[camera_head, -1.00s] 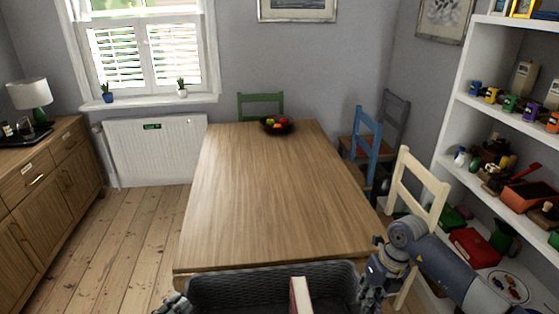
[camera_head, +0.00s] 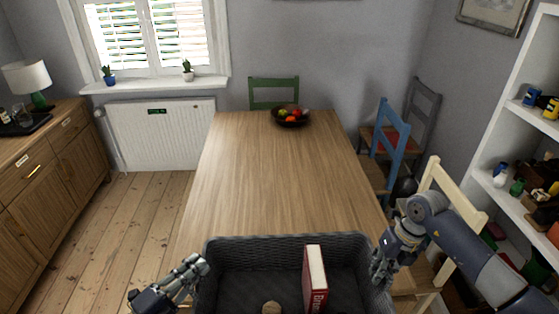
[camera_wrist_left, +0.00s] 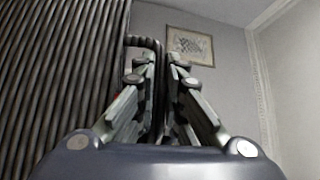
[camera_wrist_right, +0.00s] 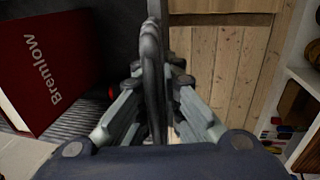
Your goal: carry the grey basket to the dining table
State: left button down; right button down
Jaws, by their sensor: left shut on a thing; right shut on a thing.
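The grey woven basket (camera_head: 225,255) is at the bottom of the head view, upright, in front of and overlapping the near end of the wooden dining table (camera_head: 275,175). A red book (camera_head: 315,280) stands in it, with a small round light-brown thing (camera_head: 271,307) beside it. My left gripper (camera_head: 197,268) is shut on the basket's left side; the left wrist view shows its fingers (camera_wrist_left: 160,75) around a handle beside the woven wall. My right gripper (camera_head: 380,268) is shut on the right side; its fingers (camera_wrist_right: 160,80) close around a dark handle. The basket's underside is hidden.
A bowl of fruit (camera_head: 291,117) stands at the table's far end; the rest of the tabletop is clear. A cream chair (camera_head: 455,195) and a blue chair (camera_head: 388,145) stand along the right side, near white shelves (camera_head: 510,140). A sideboard (camera_head: 60,150) is at left.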

aim_at(283, 204)
jog(key=i, duration=1.5)
